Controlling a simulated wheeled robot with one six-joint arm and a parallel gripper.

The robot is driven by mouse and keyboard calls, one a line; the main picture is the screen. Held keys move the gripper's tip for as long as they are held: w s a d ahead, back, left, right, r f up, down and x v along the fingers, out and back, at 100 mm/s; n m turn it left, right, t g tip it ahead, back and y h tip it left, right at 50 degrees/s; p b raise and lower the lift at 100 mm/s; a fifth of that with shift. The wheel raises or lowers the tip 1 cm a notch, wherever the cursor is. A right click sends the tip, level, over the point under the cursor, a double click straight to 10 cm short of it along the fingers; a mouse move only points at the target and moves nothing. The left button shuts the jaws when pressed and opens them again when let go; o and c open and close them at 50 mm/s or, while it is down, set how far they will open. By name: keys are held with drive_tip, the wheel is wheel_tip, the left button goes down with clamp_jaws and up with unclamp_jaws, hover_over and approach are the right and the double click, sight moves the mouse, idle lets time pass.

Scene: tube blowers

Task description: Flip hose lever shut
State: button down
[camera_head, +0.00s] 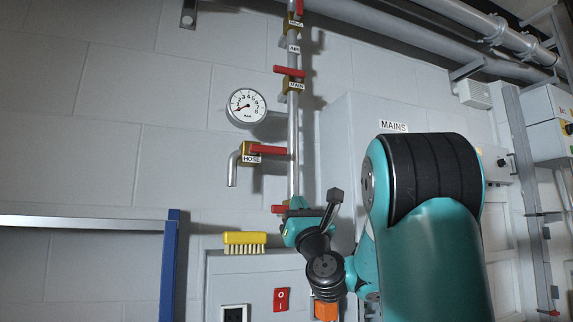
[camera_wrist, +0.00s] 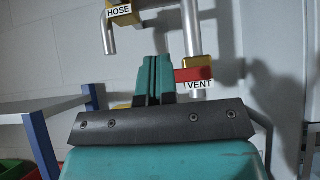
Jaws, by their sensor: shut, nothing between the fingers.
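The hose valve is a brass body (camera_head: 247,149) labelled HOSE, on a short branch left of the vertical pipe. Its red lever (camera_head: 268,150) lies level, along the branch. In the wrist view part of the brass hose valve (camera_wrist: 126,19) and its label show at the top; its lever is not clearly seen there. My gripper (camera_wrist: 154,62) is shut and empty, pointing up at the wall. It is below the hose valve, close beside the vent valve's red lever (camera_wrist: 194,74); I cannot tell whether they touch. In the head view my wrist partly hides the vent valve.
The vertical pipe (camera_head: 294,125) carries more red-levered valves above, including the main valve (camera_head: 289,72). A pressure gauge (camera_head: 246,106) is above the hose valve. A yellow brush (camera_head: 244,240) sits on a grey box below. A blue-posted frame (camera_head: 169,265) stands at left.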

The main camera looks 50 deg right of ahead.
sight(267, 151)
drive_tip(key=shift+d, duration=0.1)
drive_tip(key=s+a+r+p+x, duration=0.1)
drive_tip(key=r+p+x, duration=0.1)
drive_tip(key=p+x, duration=1)
drive_tip(key=shift+r+p, duration=0.25)
drive_tip(key=shift+p, duration=0.05)
drive_tip(key=shift+s+d+r+n+y, duration=0.1)
drive_tip(key=shift+n+y, duration=0.4)
